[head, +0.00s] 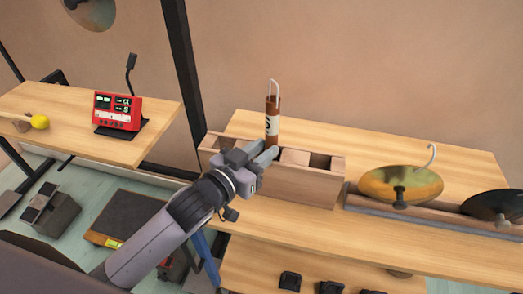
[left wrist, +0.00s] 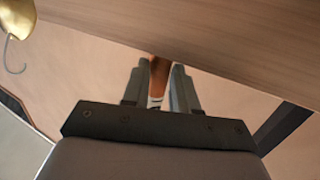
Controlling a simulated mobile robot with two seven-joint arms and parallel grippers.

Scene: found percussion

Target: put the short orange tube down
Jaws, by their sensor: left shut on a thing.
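The short orange tube (head: 272,105) stands upright in the head view, brown-orange with a white label and a pale hook at its top. My left gripper (head: 268,153) is shut on its lower part, at the wooden compartment box (head: 295,182). The jaws hide part of the tube, and I cannot tell whether its bottom end rests in a compartment. In the left wrist view the tube (left wrist: 158,75) shows between the two fingers (left wrist: 160,88). My right gripper is not in view.
A brass bowl-shaped disc (head: 400,186) with a hook and a dark disc (head: 495,205) sit on a rack to the right. A red meter (head: 117,111) and a yellow ball (head: 40,122) are on the left table. A black post (head: 183,70) rises left of the box. The tabletop (head: 410,145) behind is clear.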

